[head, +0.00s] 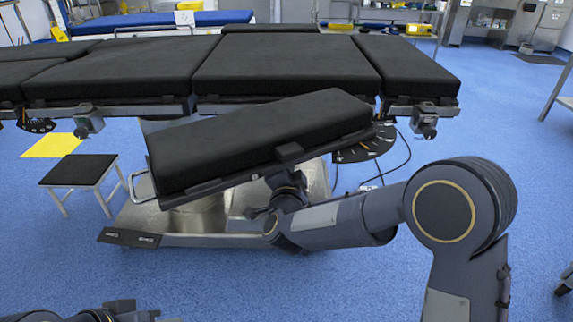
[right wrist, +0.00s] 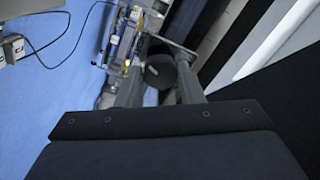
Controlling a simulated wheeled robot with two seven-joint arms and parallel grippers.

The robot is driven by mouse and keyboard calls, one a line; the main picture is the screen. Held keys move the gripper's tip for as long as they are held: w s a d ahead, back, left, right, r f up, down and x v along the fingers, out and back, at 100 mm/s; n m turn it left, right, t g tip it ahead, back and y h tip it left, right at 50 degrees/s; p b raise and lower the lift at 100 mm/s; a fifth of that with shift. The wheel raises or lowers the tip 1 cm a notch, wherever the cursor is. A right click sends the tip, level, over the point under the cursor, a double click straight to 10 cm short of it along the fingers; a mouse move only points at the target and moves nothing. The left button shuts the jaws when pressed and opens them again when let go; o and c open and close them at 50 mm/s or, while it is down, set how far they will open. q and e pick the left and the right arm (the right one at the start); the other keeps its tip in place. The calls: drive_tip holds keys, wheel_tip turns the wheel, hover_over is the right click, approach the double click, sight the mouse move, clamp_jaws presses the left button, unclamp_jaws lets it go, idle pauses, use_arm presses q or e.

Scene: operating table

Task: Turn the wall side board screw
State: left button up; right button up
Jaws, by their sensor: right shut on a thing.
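The side board (head: 250,140) is a long black padded panel. It hangs tilted in front of the operating table, its right end higher than its left. My right gripper (head: 287,184) reaches up to the rail under the board's middle, and its tips are partly hidden there. In the right wrist view, a dark round screw knob (right wrist: 160,71) sits between the two fingers of my right gripper (right wrist: 161,82), which are shut on it. Only part of my left gripper (head: 130,312) shows at the bottom left edge; its jaws are not clear.
The black-padded operating table (head: 285,65) spans the back, with metal clamps (head: 425,120) under its edge. A metal base (head: 180,220) stands below the board. A small black-topped stool (head: 78,170) stands left. Cables lie right of the base. Blue floor at the right is mostly clear.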

drive_tip(key=o, duration=1)
drive_tip(key=shift+s, duration=0.1)
drive_tip(key=s+p, duration=0.2)
drive_tip(key=s, duration=0.5)
drive_tip(key=shift+s, duration=0.35)
